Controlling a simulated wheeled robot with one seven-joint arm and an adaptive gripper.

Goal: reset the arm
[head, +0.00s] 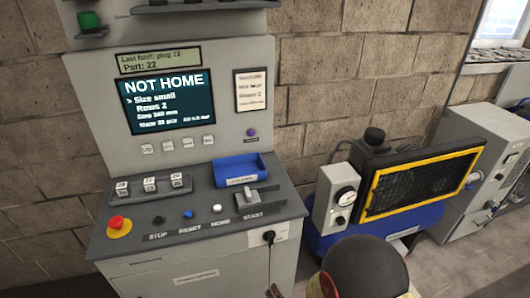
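The control console (190,255) stands at the left in the head view. Its screen (167,102) reads NOT HOME, with lines such as Size small and Rows 2 below. A small display (158,60) above it reads Last fault: plug 22, Part: 22. On the sloping panel are a black button (158,219) over the label STOP, a blue button (188,214) over RESET and a white button (217,208) over HOME. A grey box with a lever (248,198) sits above START. My gripper is not in view; a dark rounded part at bottom centre looks like my arm.
A red mushroom button (117,222) on a yellow base sits at the panel's left. A blue tray (240,170) is at its back right. A blue machine with a yellow-framed grille (420,185) and a grey cabinet (480,160) stand right, before a block wall.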

